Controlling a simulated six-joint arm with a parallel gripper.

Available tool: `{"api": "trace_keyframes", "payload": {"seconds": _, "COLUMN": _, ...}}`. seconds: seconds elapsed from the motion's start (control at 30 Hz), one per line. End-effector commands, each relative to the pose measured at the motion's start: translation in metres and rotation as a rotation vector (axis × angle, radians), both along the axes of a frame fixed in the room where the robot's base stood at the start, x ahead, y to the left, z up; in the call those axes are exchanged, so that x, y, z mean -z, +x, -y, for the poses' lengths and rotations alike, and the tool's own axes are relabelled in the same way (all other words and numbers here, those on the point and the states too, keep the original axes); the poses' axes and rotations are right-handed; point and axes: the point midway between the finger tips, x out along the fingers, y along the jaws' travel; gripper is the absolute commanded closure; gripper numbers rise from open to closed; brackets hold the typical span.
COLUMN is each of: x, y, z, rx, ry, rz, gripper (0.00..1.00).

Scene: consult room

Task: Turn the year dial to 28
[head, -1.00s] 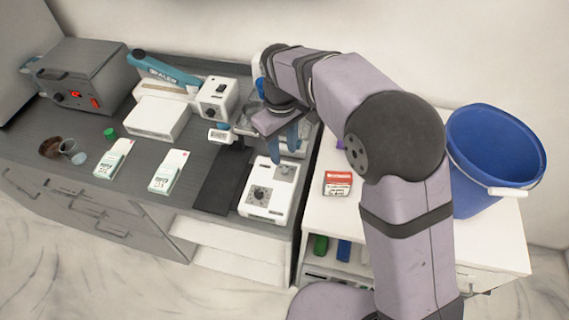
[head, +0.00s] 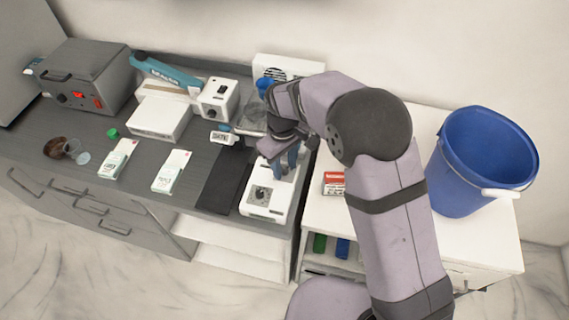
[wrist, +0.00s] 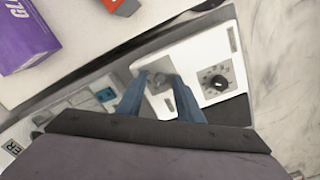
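A white device (head: 266,210) stands at the right front of the grey counter. It has a black dial (wrist: 217,82) ringed by marks, which also shows in the head view (head: 262,193). The marks are too small to read, and I cannot tell which of the two is the year dial. Contact cannot be told. In the head view my gripper (head: 288,162) hides the knob.
A red-and-white box (head: 333,183) and a blue bucket (head: 486,160) stand on the white cabinet to the right. A purple box (wrist: 30,35) shows in the wrist view. A dark mat (head: 222,180) lies left of the device. Two small cartons lie farther left.

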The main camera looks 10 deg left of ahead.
Motion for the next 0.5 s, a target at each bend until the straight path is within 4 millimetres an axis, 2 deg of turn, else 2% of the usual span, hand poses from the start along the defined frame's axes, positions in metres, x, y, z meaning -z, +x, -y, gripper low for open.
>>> {"api": "trace_keyframes", "payload": {"seconds": 0.03, "x": -0.0001, "y": 0.0, "z": 0.0, "rx": 0.0, "ry": 0.0, "rz": 0.0, "gripper": 0.67}}
{"api": "trace_keyframes", "payload": {"seconds": 0.07, "x": -0.0001, "y": 0.0, "z": 0.0, "rx": 0.0, "ry": 0.0, "rz": 0.0, "gripper": 0.72}}
{"api": "trace_keyframes", "payload": {"seconds": 0.17, "x": -0.0003, "y": 0.0, "z": 0.0, "rx": 0.0, "ry": 0.0, "rz": 0.0, "gripper": 0.95}}
{"api": "trace_keyframes", "payload": {"seconds": 0.2, "x": -0.0003, "y": 0.0, "z": 0.0, "rx": 0.0, "ry": 0.0, "rz": 0.0, "gripper": 1.0}}
{"api": "trace_keyframes", "payload": {"seconds": 0.5, "x": -0.0006, "y": 0.0001, "z": -0.0002, "rx": 0.016, "ry": 0.0, "rz": 0.0, "gripper": 1.0}}
